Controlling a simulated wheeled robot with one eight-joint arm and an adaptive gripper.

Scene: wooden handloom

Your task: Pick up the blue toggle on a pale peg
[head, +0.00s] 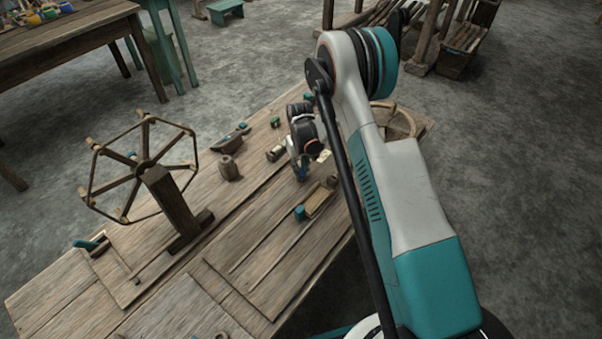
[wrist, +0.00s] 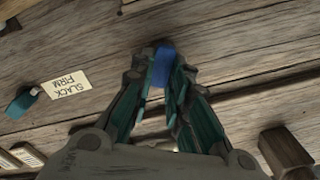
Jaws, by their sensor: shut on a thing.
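The blue toggle (wrist: 162,66) sits between the fingertips of my gripper (wrist: 162,76) in the wrist view. The fingers are closed on its sides. Its pale peg is hidden, and I cannot tell whether the toggle touches the wood below. In the head view my gripper (head: 301,172) points down over the wooden table, with a small blue patch at its tip.
A teal piece (wrist: 21,103) lies beside a label reading SLACK FIRM (wrist: 68,95). A dark wooden block (wrist: 285,152) is at lower right. On the table (head: 215,260) stand a skein wheel (head: 143,165), a small wooden pot (head: 229,170) and a teal cylinder (head: 299,213).

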